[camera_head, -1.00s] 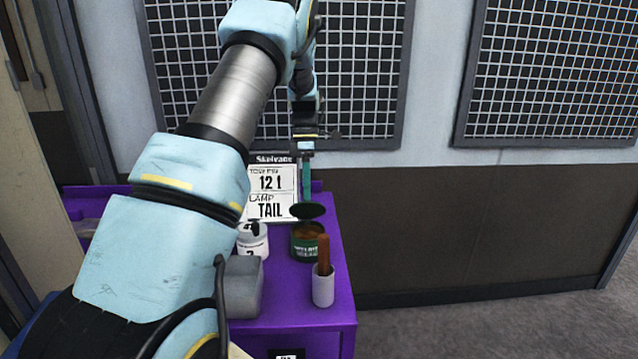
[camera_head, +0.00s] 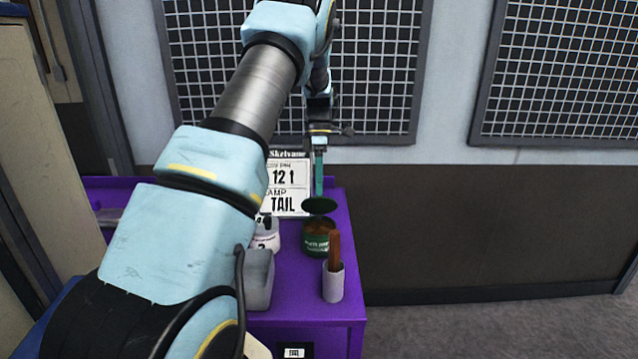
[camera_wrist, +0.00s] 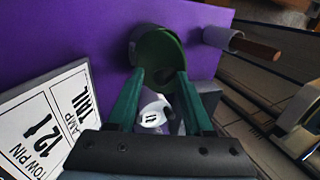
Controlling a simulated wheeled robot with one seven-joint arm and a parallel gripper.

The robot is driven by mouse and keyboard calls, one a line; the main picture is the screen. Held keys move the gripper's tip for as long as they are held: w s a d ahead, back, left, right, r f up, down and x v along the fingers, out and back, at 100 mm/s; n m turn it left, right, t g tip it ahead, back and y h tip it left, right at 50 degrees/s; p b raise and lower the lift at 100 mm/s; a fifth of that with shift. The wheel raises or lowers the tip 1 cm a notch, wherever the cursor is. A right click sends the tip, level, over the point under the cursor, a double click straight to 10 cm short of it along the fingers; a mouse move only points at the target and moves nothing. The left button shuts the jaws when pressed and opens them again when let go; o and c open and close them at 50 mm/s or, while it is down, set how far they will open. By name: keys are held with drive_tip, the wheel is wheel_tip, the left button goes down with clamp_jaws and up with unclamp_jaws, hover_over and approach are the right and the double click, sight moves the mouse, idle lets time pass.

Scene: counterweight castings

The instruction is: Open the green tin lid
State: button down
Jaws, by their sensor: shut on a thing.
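The green tin (camera_head: 318,244) stands upright on the purple bench, its mouth uncovered and brownish inside. Its round dark green lid (camera_head: 319,206) is just above the mouth, apart from the tin's body. My gripper (camera_head: 319,192) points down from above with its teal fingers at the lid. In the wrist view, the lid (camera_wrist: 158,48) shows between the fingertips of my gripper (camera_wrist: 158,76), which is shut on it. The lid hides most of the tin in that view.
A white jar (camera_head: 266,238) stands left of the tin, partly behind my arm. A white cup (camera_head: 333,284) with a brown stick (camera_head: 334,250) stands close in front. A printed card (camera_head: 288,188) stands behind. The purple bench (camera_head: 305,310) is clear at the front.

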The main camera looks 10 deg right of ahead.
drive_tip(key=shift+w+a+f, duration=0.15)
drive_tip(key=shift+f, duration=0.25)
drive_tip(key=shift+w+a+f, duration=0.15)
drive_tip(key=shift+f, duration=0.2)
drive_tip(key=c, duration=0.7)
unclamp_jaws()
drive_tip(key=shift+w+f, duration=0.1)
drive_tip(key=shift+f, duration=0.05)
drive_tip(key=shift+d, duration=0.1)
drive_tip(key=shift+r, duration=0.2)
drive_tip(key=shift+w+r+p, duration=0.15)
drive_tip(key=shift+r+p, duration=0.05)
drive_tip(key=shift+p, duration=0.15)
drive_tip(key=w+d+r+p, duration=0.1)
drive_tip(key=w+r, duration=0.6)
drive_tip(key=w, duration=0.2)
drive_tip(key=shift+d+r, duration=0.3)
drive_tip(key=shift+r, duration=0.05)
drive_tip(key=shift+w, duration=0.1)
